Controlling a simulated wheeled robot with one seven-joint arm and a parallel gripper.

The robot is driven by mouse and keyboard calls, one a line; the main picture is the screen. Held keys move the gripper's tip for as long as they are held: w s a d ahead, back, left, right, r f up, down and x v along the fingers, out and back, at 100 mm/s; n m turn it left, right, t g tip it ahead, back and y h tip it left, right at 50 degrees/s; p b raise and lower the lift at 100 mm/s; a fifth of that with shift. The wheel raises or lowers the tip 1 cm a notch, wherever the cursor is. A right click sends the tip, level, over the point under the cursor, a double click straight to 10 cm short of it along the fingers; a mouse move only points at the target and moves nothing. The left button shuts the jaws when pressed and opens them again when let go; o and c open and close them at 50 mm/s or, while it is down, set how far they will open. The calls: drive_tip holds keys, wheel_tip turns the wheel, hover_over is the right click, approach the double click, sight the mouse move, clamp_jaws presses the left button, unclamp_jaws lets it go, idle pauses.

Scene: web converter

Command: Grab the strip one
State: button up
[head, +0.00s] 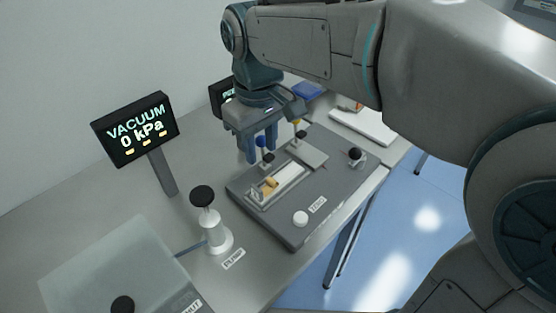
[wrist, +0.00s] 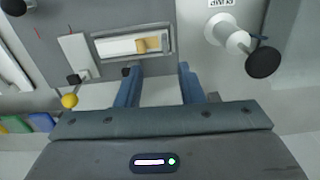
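My gripper (head: 260,156) is open, its two blue fingers pointing down above the back edge of the grey plate. In the wrist view my gripper (wrist: 158,70) has nothing between its fingers. A pale strip-like piece (head: 289,176) lies in a framed slot on the plate, with a small yellow-orange block at one end. In the wrist view the pale piece (wrist: 118,46) and yellow block (wrist: 151,44) lie in the slot, just beyond the fingertips and apart from them. No readable label marks either as strip one.
The vacuum display (head: 135,129) reads 0 kPa.

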sight(260, 190)
drive_tip(key=shift+n, duration=0.3)
drive_tip(key=f, duration=1.3)
drive_tip(key=shift+s+a+f, duration=0.1)
drive_tip(key=shift+a+f, duration=0.2)
drive_tip(key=shift+a, duration=0.1)
drive_tip(key=shift+c, duration=0.3)
clamp_jaws()
